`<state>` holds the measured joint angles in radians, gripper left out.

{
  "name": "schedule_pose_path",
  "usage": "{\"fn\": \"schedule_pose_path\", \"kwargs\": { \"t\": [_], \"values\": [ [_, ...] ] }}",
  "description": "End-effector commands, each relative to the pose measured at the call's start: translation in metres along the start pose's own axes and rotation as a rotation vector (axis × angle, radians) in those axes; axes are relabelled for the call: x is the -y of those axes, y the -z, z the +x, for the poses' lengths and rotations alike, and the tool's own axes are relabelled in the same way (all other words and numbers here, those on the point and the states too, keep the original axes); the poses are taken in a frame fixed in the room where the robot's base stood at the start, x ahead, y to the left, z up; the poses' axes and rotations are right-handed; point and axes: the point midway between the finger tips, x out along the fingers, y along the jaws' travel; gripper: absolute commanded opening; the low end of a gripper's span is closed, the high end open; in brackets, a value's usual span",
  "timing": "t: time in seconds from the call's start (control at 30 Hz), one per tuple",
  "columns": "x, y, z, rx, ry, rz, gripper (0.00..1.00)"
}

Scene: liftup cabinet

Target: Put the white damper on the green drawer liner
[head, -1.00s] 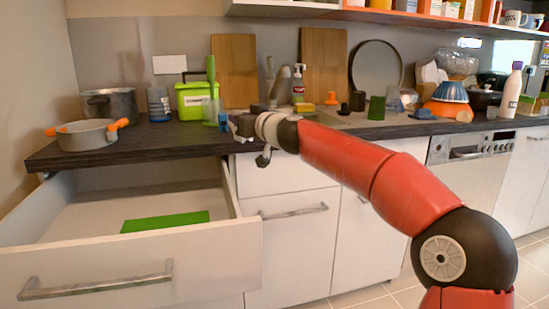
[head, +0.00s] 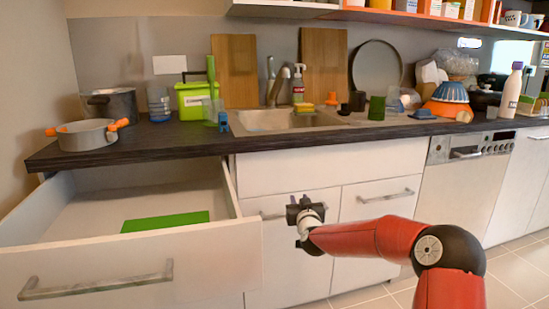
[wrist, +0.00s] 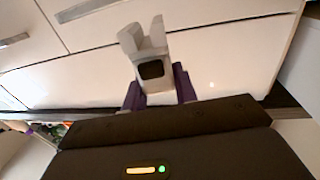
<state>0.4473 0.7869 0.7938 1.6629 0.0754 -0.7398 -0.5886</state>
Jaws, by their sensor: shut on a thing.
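The white damper (wrist: 147,57), a small pale piece with a dark square face, sits between the purple fingers of my gripper (wrist: 158,92) in the wrist view. My gripper is shut on it. In the head view my gripper (head: 305,210) is in front of the cabinet doors, right of the open drawer (head: 215,243) and below the counter top. The damper cannot be made out there. The green drawer liner (head: 165,222) lies flat on the drawer floor towards the front, with nothing on it.
The drawer's right side wall (head: 230,190) and tall front panel stand between my gripper and the liner. The dark counter (head: 150,139) overhangs the drawer's back. A grey pot (head: 88,137) with orange handles stands at its left. A door handle (head: 285,211) is close by my gripper.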

Motion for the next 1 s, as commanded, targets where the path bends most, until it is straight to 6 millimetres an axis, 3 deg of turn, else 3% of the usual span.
{"fn": "schedule_pose_path", "kwargs": {
  "t": [0.03,0.2,0.3,0.43,0.6,0.7,0.8,1.0],
  "values": [
    [-0.011,-0.032,-0.006,0.011,-0.028,-0.003,0.03],
    [-0.05,-0.122,-0.042,0.016,-0.117,0.004,0.03],
    [-0.061,-0.17,-0.077,0.018,-0.138,0.006,0.03],
    [-0.062,-0.213,-0.132,0.016,-0.136,0.009,0.03],
    [-0.052,-0.233,-0.194,0.009,-0.119,0.007,0.03],
    [-0.048,-0.235,-0.215,0.006,-0.115,0.005,0.03],
    [-0.047,-0.235,-0.226,0.003,-0.116,0.005,0.03],
    [-0.044,-0.234,-0.228,0.0,-0.11,-0.001,0.03]
  ]
}}
